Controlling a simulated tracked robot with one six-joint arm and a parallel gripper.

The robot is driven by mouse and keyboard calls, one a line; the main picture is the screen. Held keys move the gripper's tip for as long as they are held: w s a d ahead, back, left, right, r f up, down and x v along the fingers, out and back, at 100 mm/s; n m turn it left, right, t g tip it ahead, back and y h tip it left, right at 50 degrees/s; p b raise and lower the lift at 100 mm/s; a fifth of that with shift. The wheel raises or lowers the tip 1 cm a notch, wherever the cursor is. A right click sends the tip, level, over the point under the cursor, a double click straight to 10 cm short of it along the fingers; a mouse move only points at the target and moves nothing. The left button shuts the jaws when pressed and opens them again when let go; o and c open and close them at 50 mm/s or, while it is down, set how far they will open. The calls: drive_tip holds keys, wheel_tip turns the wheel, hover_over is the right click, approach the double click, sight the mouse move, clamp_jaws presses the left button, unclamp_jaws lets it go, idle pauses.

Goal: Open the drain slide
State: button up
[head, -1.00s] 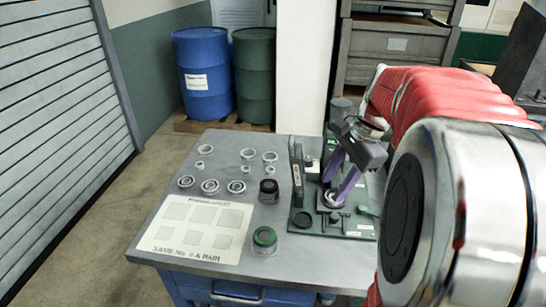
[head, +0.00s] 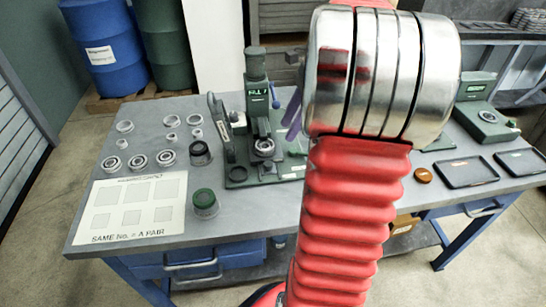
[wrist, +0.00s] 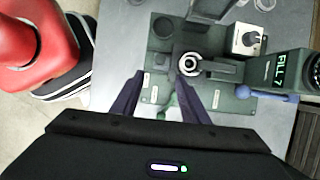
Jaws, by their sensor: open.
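The green ring grinder (head: 256,92) stands on the bench with a display reading FILL and a digit. A metal ring (head: 264,147) sits at its middle, and this ring also shows in the wrist view (wrist: 190,64). My gripper (wrist: 159,78) is open, its purple fingers spread above the grinder's base plate. Beneath and between the fingers is a green lever-like part (wrist: 178,100); I cannot tell whether it is the drain slide. No part is clearly marked as the slide. In the head view my arm hides most of the gripper; one purple finger shows.
Loose rings (head: 138,162), a black-capped jar (head: 200,153), a green-lidded jar (head: 204,202) and a pairing sheet (head: 130,207) lie left of the grinder. A second green device (head: 484,118) and dark trays (head: 467,172) stand right. The bench front is partly clear.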

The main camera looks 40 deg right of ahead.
sight(270, 163)
drive_tip(key=x, duration=1.3)
drive_tip(key=shift+s, duration=0.1)
drive_tip(key=shift+c, duration=0.5)
clamp_jaws()
